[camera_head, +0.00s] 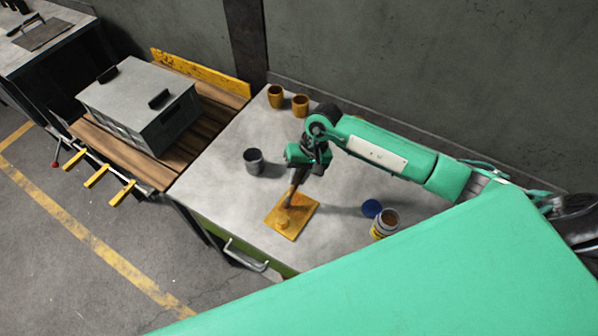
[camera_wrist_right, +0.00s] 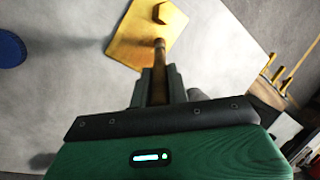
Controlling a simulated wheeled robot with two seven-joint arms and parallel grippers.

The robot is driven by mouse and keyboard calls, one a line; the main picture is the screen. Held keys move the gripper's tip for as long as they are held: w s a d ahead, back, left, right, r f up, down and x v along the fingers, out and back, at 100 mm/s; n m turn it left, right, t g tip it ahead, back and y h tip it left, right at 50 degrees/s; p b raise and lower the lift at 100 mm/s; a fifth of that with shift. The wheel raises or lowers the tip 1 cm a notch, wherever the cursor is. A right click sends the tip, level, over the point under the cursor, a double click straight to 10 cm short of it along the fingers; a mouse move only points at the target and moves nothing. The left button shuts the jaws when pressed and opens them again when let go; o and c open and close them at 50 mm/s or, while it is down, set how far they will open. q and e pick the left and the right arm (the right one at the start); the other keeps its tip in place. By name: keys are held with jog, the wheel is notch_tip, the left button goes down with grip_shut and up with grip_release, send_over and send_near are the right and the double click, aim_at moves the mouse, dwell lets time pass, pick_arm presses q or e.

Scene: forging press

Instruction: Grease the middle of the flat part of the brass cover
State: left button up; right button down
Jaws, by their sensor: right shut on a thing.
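The brass cover (camera_head: 299,222) is a square golden plate lying flat on the grey worktable, with a raised boss (camera_head: 283,222) on it. It also shows at the top of the right wrist view (camera_wrist_right: 137,40). My right gripper (camera_head: 297,182) is above the cover, shut on a slim brown-handled tool, seemingly a brush (camera_wrist_right: 159,58). The tool slants down, and its end is over the plate beside the boss. I cannot tell whether it touches the plate. An open tin with a yellow label (camera_head: 379,232) stands to the right, brown inside. My left gripper is not in view.
A blue lid (camera_head: 371,208) lies beside the tin. A dark grey cup (camera_head: 254,162) stands left of my gripper, and two brass cups (camera_head: 275,97) (camera_head: 300,106) stand at the back. A grey metal box (camera_head: 140,105) rests on wooden boards to the left.

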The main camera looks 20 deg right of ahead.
jog(key=shift+f+b, duration=0.55)
jog(key=shift+b, duration=0.05)
dwell(1.0)
jog(key=shift+s+a+b, duration=0.25)
jog(key=shift+a+b, duration=0.1)
jog(key=shift+b, duration=0.15)
jog(key=shift+w+d+b, duration=0.5)
jog(key=shift+d+b, duration=0.25)
jog(key=shift+b, duration=0.1)
jog(key=shift+s+a+r+b, duration=0.1)
jog(key=shift+s+a+b, duration=0.35)
jog(key=shift+a, duration=0.3)
jog(key=shift+w+d+b, duration=0.25)
jog(key=shift+d+b, duration=0.2)
jog(key=shift+b, duration=0.1)
jog(key=shift+w+d, duration=0.2)
jog(key=shift+d, duration=0.1)
jog(key=shift+a+b, duration=0.1)
jog(key=shift+b, duration=0.2)
